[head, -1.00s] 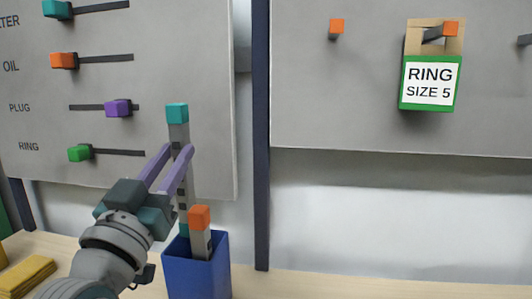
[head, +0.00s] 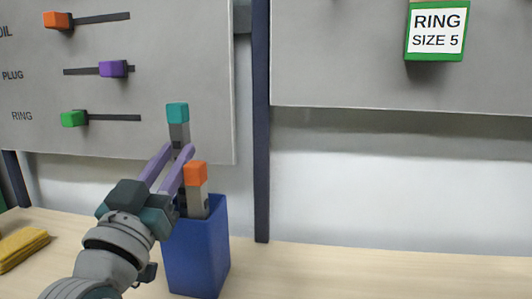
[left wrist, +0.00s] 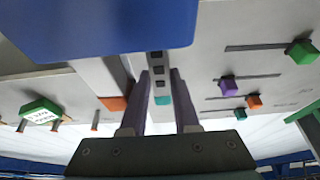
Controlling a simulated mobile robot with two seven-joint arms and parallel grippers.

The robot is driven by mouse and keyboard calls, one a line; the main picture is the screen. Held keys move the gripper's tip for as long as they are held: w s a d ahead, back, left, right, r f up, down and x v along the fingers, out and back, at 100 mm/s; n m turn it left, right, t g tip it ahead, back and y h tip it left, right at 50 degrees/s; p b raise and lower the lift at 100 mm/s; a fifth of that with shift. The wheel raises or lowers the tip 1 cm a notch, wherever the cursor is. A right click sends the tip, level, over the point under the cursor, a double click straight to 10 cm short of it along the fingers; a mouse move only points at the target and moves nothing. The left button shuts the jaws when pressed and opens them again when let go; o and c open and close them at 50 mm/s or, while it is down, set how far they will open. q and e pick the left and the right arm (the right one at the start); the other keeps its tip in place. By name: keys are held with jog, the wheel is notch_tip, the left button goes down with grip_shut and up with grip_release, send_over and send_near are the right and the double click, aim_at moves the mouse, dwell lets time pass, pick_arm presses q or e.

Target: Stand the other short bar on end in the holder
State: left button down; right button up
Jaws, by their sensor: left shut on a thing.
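My left gripper (head: 180,152) is shut on a short grey bar with a teal end cap (head: 177,113). The bar is held upright over the blue holder (head: 196,258), and its lower part is hidden by my fingers and the holder's wall. In the left wrist view the bar (left wrist: 157,68) runs between my fingers and out of sight behind the holder (left wrist: 110,25). Another short bar with an orange cap (head: 195,173) stands on end in the holder, just right of the gripped bar. My right gripper is not in view.
A grey panel with sliders, including a purple knob (head: 113,69) and a green knob (head: 73,118), stands behind. A yellow block (head: 22,250) lies on the table at left. A green box labelled RING SIZE 5 (head: 436,33) hangs at right. The table right of the holder is clear.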

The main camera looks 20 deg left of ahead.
pick_arm(q)
jog(key=shift+r, duration=0.1)
jog(key=c, duration=0.6)
grip_release()
pick_arm(e)
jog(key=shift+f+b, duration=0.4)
jog(key=shift+b, duration=0.05)
pick_arm(q)
jog(key=v, duration=1)
jog(key=shift+w, duration=0.1)
